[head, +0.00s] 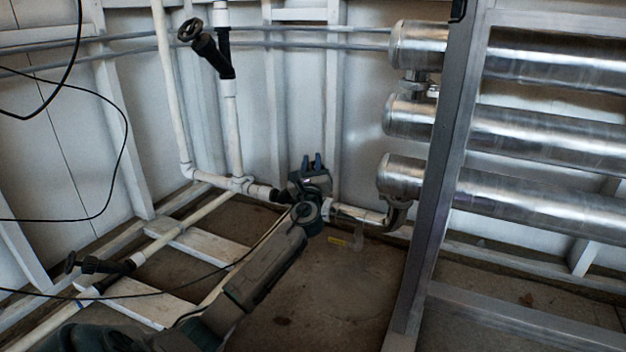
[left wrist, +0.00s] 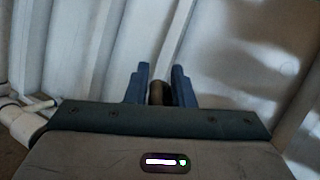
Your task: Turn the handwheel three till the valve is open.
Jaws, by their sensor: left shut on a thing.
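My left gripper (head: 313,160) is at the low pipe in the middle of the head view, fingers pointing up and away. In the left wrist view, its two blue fingers (left wrist: 160,75) are closed on a dark brownish piece (left wrist: 159,93), which looks like part of a handwheel. The rest of that handwheel is hidden behind the gripper in the head view. A dark valve part (head: 279,195) shows on the white pipe just left of the gripper. I cannot read any number on it or tell how far it is turned. My right gripper is not in view.
One more dark handwheel (head: 190,30) is on the upright pipe at upper left, and another (head: 70,262) is low at left. Steel cylinders (head: 410,178) and a grey frame post (head: 440,180) stand at right. Black cables (head: 125,140) hang at left.

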